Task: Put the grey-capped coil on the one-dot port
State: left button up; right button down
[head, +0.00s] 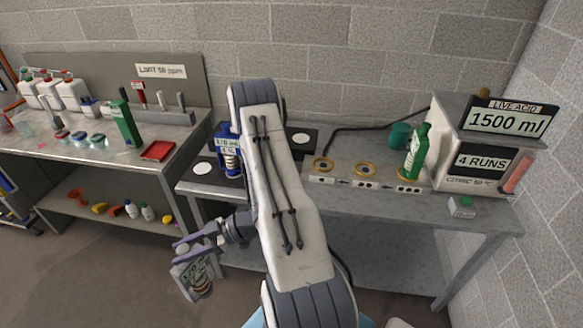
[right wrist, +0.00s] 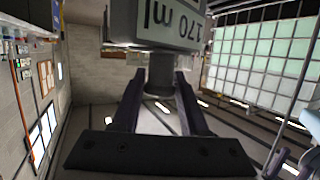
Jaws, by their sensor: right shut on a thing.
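My right gripper (head: 192,243) is shut on the cap of a grey-framed coil (head: 196,279), held tilted in front of the bench at the lower left. Three ports with brass rings lie on the right bench: a left port (head: 323,165), a middle port (head: 365,170) and a right port (head: 405,175), partly hidden by a green bottle. Dotted labels (head: 367,185) below them are too small to read surely. My left gripper is out of view.
A blue-framed coil (head: 229,160) stands on a dark plate with white discs, left of my arm. The green bottle (head: 416,150) stands by the right port, next to the "1500 ml" machine (head: 485,150). The left bench (head: 175,135) holds bottles, tools and a red tray.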

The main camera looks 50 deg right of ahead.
aim_at(323, 165)
jog(key=u, duration=0.8)
jog(key=i, duration=2.25)
jog(key=z, duration=3)
